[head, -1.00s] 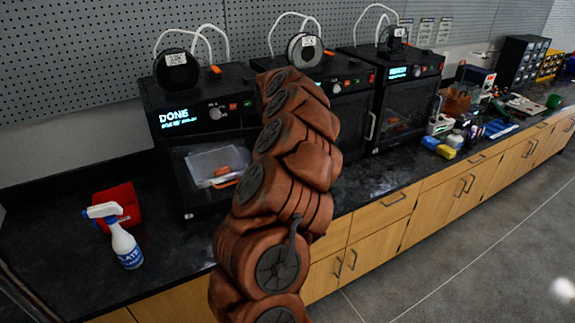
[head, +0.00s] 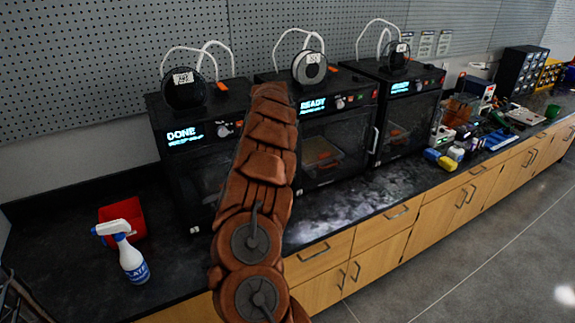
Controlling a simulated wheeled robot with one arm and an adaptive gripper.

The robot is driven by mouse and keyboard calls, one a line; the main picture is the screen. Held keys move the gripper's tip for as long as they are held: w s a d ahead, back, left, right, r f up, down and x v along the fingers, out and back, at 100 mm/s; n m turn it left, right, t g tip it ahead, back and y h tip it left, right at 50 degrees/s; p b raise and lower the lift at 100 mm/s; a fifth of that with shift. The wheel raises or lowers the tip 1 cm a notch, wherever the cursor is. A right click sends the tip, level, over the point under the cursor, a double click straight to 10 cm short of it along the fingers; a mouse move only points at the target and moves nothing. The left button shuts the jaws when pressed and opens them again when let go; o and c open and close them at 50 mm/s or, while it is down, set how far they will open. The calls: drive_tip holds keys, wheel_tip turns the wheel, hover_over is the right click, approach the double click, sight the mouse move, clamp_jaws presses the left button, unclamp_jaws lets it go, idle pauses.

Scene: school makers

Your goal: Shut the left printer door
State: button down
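The left printer (head: 158,108) is black, stands on the dark counter and shows "DONE" on its display (head: 184,135). A dark front (head: 190,175) shows below the display, with something pale dimly visible inside. My brown arm crosses in front of the printer's right side and hides that part. I cannot tell whether its door is open or shut. My gripper does not show; only the arm links are in the head view.
A middle printer (head: 345,130) and a right printer (head: 415,105) show "READY" and stand to the right. A white spray bottle (head: 132,262) and a red bin (head: 128,215) sit left of the left printer. Small items clutter the far right counter. The counter before the middle printer is clear.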

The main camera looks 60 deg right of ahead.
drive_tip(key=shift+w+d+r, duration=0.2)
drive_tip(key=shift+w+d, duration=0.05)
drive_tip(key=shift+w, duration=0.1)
